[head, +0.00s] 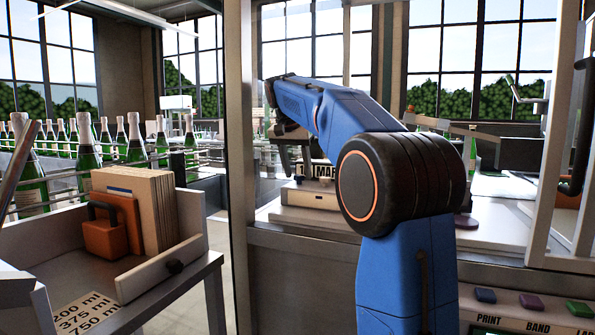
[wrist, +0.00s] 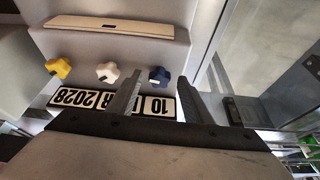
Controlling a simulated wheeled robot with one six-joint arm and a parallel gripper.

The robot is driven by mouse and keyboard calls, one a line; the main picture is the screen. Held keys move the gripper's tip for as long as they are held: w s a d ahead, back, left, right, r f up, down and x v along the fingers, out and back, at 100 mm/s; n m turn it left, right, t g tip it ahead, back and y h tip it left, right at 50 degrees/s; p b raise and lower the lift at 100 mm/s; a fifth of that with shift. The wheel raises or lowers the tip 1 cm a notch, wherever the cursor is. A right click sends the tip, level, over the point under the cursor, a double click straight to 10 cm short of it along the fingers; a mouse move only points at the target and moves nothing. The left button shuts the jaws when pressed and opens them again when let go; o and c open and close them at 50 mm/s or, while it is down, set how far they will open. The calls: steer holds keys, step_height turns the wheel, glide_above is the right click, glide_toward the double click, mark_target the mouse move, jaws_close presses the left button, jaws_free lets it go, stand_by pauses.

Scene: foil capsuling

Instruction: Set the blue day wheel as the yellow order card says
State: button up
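The blue day wheel (wrist: 158,76) is a small lobed knob on a grey housing in the wrist view. A white wheel (wrist: 107,72) and a yellow wheel (wrist: 59,68) sit in a row to its left. Beside the row is a date strip (wrist: 73,97), where I read 10 near the blue wheel and 2028 near the yellow one; my finger partly covers the month. My gripper (wrist: 160,77) is open, its fingertips on either side of the blue wheel; contact cannot be told. I see no yellow order card.
A side table at left in the head view holds an orange block with a dark handle (head: 104,238) and upright boards (head: 160,210). Green bottles (head: 136,140) stand behind. A PRINT and BAND button panel (head: 520,305) is at lower right. A frame post (head: 238,150) stands left of my arm.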

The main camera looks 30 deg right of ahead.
steer(key=v, duration=1.7)
steer(key=shift+r, duration=0.2)
